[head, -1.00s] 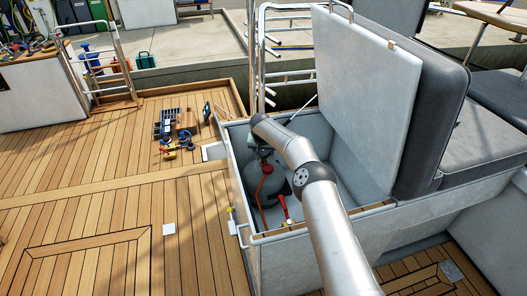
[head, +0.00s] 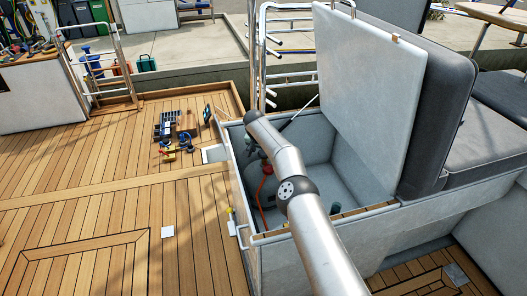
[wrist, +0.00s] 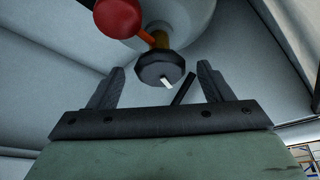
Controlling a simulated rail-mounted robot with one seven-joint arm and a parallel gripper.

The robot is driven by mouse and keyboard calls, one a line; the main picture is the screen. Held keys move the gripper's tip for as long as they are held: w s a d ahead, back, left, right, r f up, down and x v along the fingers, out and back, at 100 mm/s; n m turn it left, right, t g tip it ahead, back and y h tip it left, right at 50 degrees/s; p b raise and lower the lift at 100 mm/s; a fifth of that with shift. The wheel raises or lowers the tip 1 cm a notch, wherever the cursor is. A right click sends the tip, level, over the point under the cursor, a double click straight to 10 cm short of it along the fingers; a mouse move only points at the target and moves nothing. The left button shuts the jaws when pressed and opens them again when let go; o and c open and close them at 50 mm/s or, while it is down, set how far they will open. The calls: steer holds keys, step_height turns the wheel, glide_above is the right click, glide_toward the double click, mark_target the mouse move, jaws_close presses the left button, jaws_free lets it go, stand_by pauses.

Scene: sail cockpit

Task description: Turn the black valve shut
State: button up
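The black valve (wrist: 158,68) is a faceted knob with a short white mark, in the upper middle of the wrist view, on a brass-coloured stem under a pale rounded body. My gripper (wrist: 161,76) has its two dark fingers spread, one on each side of the valve. I cannot tell whether either finger touches it; a gap shows at both sides. In the head view my gripper (head: 252,152) is down inside the open cockpit locker (head: 330,167), and my arm hides the valve.
A red ball on an orange lever (wrist: 118,17) sits close to the valve's upper left. A thin dark bar (wrist: 184,88) shows below right of it. A red hose (head: 262,195) runs inside the locker. The raised lid (head: 365,100) stands behind.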

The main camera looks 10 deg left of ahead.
steer(key=shift+s+r+p, duration=0.15)
steer(key=shift+r+p, duration=0.2)
steer(key=shift+r, duration=0.15)
steer(key=p+v, duration=0.3)
steer(key=v, duration=1.3)
steer(key=shift+r+p, duration=0.2)
steer(key=shift+p, duration=0.2)
